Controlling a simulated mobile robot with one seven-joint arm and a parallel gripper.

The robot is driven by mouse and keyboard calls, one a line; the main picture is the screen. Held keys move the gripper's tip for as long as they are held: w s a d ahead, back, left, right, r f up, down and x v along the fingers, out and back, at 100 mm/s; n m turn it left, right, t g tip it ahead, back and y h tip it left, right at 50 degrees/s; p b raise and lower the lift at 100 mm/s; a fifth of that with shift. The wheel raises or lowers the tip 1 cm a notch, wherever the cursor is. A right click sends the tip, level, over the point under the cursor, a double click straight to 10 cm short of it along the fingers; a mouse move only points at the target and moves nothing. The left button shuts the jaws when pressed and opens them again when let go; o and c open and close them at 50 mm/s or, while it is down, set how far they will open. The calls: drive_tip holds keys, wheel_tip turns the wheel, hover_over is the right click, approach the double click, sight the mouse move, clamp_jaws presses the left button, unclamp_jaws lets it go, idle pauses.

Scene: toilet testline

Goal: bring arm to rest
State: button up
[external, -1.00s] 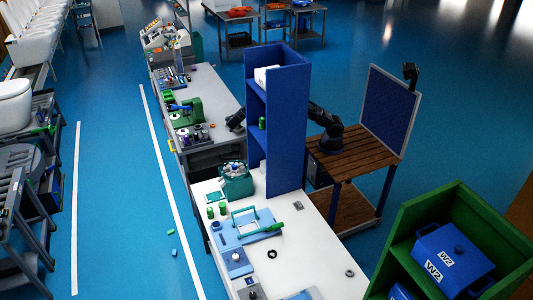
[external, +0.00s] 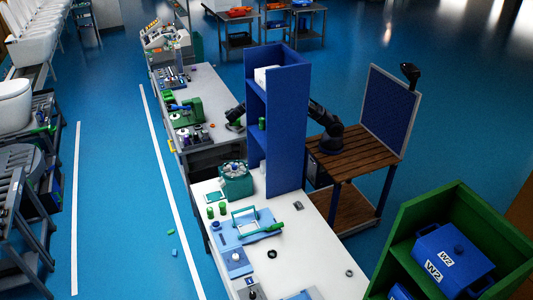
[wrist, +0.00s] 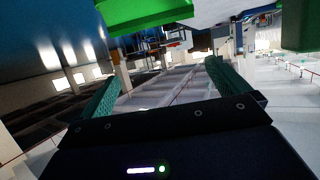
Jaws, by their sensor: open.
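My arm (external: 326,121) reaches from the wooden-topped cart past the blue shelf unit, which hides its middle part. My gripper (external: 235,123) shows small and dark to the left of the shelf, above the gap between the two white work tables. In the wrist view, the two teal fingers of my gripper (wrist: 163,73) stand wide apart. Nothing shows held between them. Part of a bright green thing (wrist: 145,14) crosses the top of that view, beyond the fingers.
The tall blue shelf unit (external: 287,120) stands close beside my arm and holds a green canister (external: 262,124). A teal round container (external: 236,186) and a light blue fixture (external: 245,225) sit on the near table. A mesh panel (external: 388,110) rises behind the cart (external: 350,158).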

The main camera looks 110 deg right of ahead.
drive_tip(key=s+a+r+n+t+y, duration=0.2)
drive_tip(key=s+a+r+n, duration=0.15)
drive_tip(key=a+r, duration=0.5)
drive_tip(key=s+a+r+n+t+y, duration=0.15)
drive_tip(key=s+a+r, duration=0.4)
drive_tip(key=a, duration=0.65)
drive_tip(key=s+a+r+n+t+y, duration=0.2)
drive_tip(key=s+a+r+n+y, duration=0.15)
drive_tip(key=a+r, duration=0.55)
drive_tip(key=s+a+n+t+y, duration=0.2)
drive_tip(key=s+a+n, duration=0.5)
drive_tip(key=s+a, duration=0.4)
drive_tip(key=s+a+n+t+y, duration=0.2)
drive_tip(key=s+a+n, duration=0.5)
drive_tip(key=s+a, duration=0.5)
drive_tip(key=a+y, duration=0.1)
drive_tip(key=a, duration=0.6)
drive_tip(key=shift+s+r+y, duration=0.3)
drive_tip(key=shift+r+y, duration=0.05)
drive_tip(key=shift+y, duration=0.05)
